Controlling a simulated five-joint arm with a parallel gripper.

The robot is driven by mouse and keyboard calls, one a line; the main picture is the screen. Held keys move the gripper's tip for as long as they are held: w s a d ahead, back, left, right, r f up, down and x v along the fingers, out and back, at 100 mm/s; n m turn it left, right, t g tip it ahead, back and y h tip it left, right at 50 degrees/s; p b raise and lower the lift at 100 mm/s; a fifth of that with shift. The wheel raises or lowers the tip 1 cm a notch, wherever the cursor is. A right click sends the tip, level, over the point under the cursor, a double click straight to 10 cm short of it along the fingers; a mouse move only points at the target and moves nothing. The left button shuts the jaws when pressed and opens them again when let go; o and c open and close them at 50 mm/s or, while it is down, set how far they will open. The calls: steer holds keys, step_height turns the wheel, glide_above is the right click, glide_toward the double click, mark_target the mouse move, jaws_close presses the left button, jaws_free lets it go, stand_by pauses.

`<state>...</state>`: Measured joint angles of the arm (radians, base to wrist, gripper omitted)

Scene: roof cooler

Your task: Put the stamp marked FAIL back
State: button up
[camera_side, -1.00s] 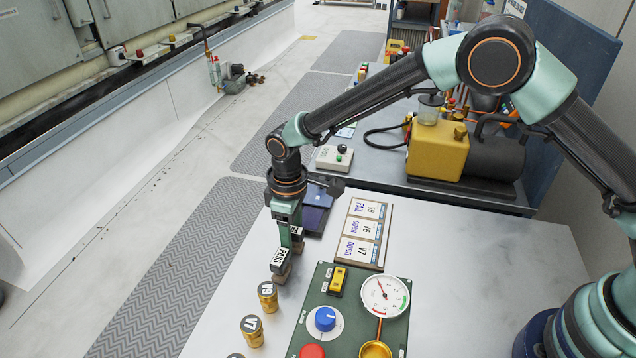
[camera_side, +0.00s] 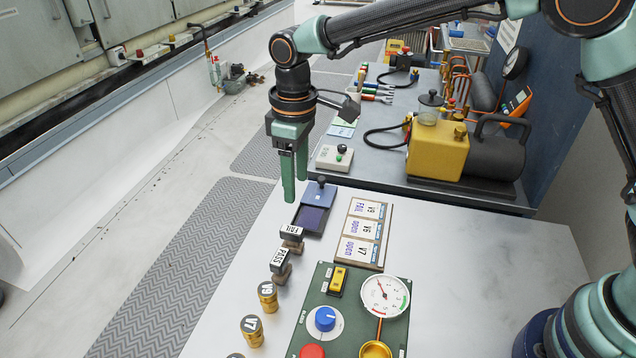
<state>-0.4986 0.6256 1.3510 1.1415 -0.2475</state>
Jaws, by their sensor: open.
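The stamp marked FAIL (camera_side: 292,236) stands upright on the white tabletop, just in front of the ink pad (camera_side: 310,217). The stamp marked PASS (camera_side: 280,264) stands close in front of it, a little to the left. My gripper (camera_side: 296,190) is in the air above and behind the FAIL stamp, pointing down. Its jaws are open and nothing is between them. The lower part of the FAIL stamp is partly hidden by the PASS stamp.
A card board (camera_side: 381,258) with labels V5 FAIL, V6 OPEN and V7 OPEN lies right of the stamps. A green panel (camera_side: 311,296) with a gauge (camera_side: 385,294) is in front. Brass weights V9 (camera_side: 268,296) and V7 (camera_side: 252,331) stand at the left edge.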

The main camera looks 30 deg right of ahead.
steer(key=s+d+r+m+t, duration=0.2)
steer(key=s+d+r, duration=0.1)
steer(key=d+r, duration=0.3)
steer(key=s+d+r+m+t, duration=0.1)
steer(key=s+d+r+m, duration=0.3)
steer(key=d, duration=0.5)
steer(key=s+d+m+t, duration=0.2)
steer(key=s+d, duration=0.6)
steer(key=d, duration=0.1)
steer(key=shift+s+m, duration=0.3)
steer(key=shift+r, duration=0.15)
steer(key=shift+c, duration=0.3)
